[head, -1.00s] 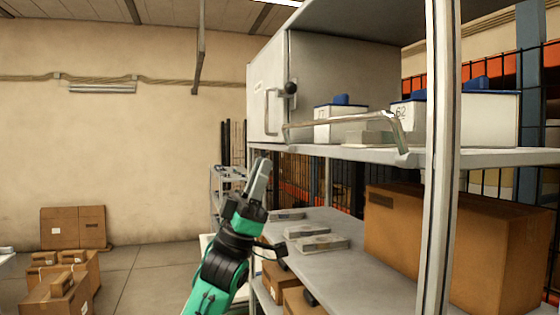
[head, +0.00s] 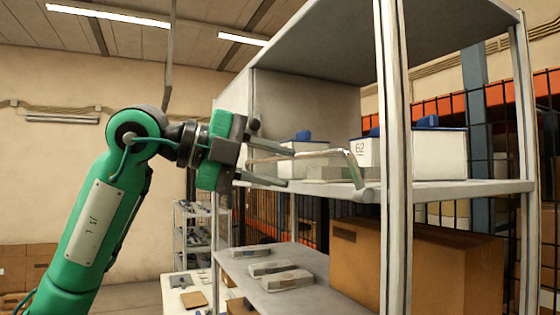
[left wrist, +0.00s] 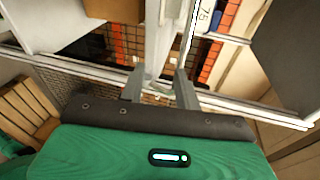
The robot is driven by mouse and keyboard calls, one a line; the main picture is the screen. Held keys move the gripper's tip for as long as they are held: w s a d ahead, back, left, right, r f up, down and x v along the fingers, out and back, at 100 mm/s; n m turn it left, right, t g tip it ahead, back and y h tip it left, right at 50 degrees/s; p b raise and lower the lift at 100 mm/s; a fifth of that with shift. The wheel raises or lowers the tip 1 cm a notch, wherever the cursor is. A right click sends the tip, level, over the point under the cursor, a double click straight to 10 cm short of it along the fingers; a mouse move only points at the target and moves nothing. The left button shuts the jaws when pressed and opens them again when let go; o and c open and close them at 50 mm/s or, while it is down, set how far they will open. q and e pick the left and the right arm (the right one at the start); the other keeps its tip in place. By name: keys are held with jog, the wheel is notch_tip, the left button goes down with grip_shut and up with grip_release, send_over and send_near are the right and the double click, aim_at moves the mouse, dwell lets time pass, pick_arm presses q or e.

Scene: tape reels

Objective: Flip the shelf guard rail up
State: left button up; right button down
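The guard rail (head: 300,156) is a thin pale metal bar along the front of the upper shelf (head: 450,190). Its right end bends down to the shelf edge; its left end lies behind my left gripper's fingers. My left gripper (head: 289,167) is level with the rail's left part. Its fingers point right, one above and one below the bar in the head view. They are apart; I see no grip on the bar. In the left wrist view the fingers (left wrist: 160,88) also stand apart, with a pale strip between them. My right gripper is not in view.
White bins with blue parts (head: 305,155) and a grey flat box (head: 338,173) stand on the upper shelf behind the rail. A shelf post (head: 394,150) rises right of the rail. A large cardboard box (head: 420,265) and grey packs (head: 287,280) lie on the shelf below.

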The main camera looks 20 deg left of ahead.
aim_at(278, 158)
pick_arm(q)
jog(key=a+r+n+t+y, duration=0.5)
jog(key=a+n+y, duration=0.15)
jog(key=a, duration=0.25)
jog(key=shift+m, duration=0.45)
jog(key=p+x, duration=0.2)
jog(key=x, duration=0.2)
jog(key=p+x, duration=0.1)
jog(key=x, duration=0.4)
jog(key=p+x, duration=0.2)
jog(key=x, duration=0.2)
jog(key=shift+w+a+f+p, duration=0.1)
jog(key=shift+w+f+p, duration=0.2)
jog(key=shift+f, duration=0.05)
jog(key=shift+w+f, duration=0.15)
jog(key=shift+w, duration=0.2)
grip_shut()
